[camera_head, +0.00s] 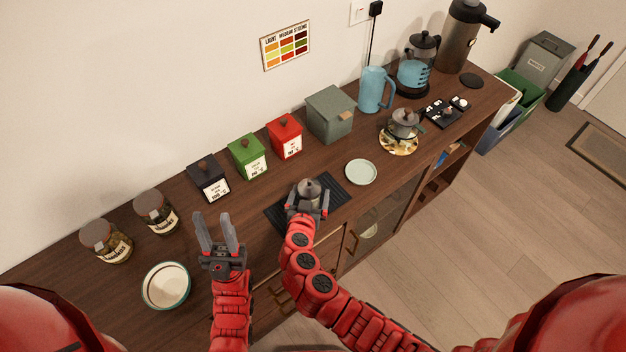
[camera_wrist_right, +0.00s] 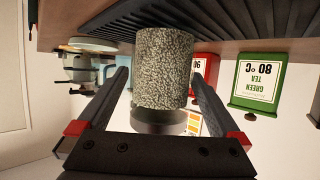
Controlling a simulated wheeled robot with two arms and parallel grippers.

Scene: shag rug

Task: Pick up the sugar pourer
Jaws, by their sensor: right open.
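The sugar pourer (camera_head: 308,188) stands on a black ribbed mat (camera_head: 277,217) on the wooden sideboard. In the right wrist view, which is upside down, it is a speckled, grainy cylinder (camera_wrist_right: 164,68) with a grey metal top. My right gripper (camera_head: 308,207) is open at the pourer's near side. In the wrist view its two fingers (camera_wrist_right: 160,84) point towards the pourer, one on either side, with no clear contact. My left gripper (camera_head: 215,226) is open and empty, left of the mat above the sideboard's front.
Black (camera_head: 208,180), green (camera_head: 248,156) and red (camera_head: 285,136) canisters stand behind the mat. A pale saucer (camera_head: 361,172) is close to its right. A bowl (camera_head: 166,287) and two jars are at the left. A teapot (camera_head: 404,124) and blue jug (camera_head: 375,89) stand farther right.

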